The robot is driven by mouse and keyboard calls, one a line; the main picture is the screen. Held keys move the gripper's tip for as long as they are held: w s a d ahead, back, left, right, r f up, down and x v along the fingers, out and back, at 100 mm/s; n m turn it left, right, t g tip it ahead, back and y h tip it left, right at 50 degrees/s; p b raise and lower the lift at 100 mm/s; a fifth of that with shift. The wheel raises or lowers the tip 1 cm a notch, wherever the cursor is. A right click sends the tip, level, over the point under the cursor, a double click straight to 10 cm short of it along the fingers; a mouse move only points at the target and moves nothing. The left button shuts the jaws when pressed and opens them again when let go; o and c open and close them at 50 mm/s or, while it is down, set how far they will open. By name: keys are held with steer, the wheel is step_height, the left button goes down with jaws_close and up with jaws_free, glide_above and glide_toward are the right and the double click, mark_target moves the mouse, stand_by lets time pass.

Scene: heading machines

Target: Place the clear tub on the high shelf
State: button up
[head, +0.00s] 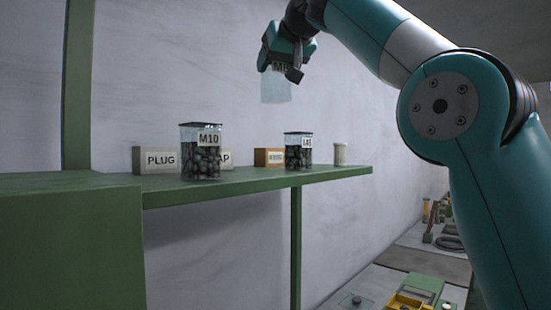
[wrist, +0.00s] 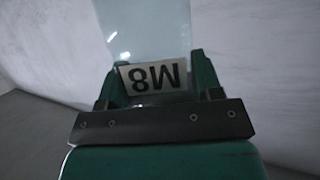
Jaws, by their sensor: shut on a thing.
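The clear tub (head: 276,90) is held by my gripper (head: 281,66) in the air above the high shelf (head: 250,183), in front of the grey wall. My gripper is shut on the tub near its upper part. In the wrist view the tub (wrist: 150,35) is see-through, with a label reading M8 upside down between the fingers (wrist: 158,85). No contents show in the part I can see. A clear gap separates the tub from the shelf top.
On the green shelf stand a dark-filled tub marked M10 (head: 201,160), another dark-filled tub (head: 298,155), a box marked PLUG (head: 160,160), a small orange-brown box (head: 267,157) and a pale cylinder (head: 340,154). Shelf room between the two filled tubs looks partly free at the front.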

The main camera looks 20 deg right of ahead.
steer(key=shift+f+b, duration=1.85)
steer(key=shift+f, duration=5.85)
steer(key=shift+f, duration=0.2)
steer(key=o, duration=1.3)
steer(key=shift+r, duration=0.15)
steer(key=b+v, duration=0.3)
steer(key=v, duration=0.9)
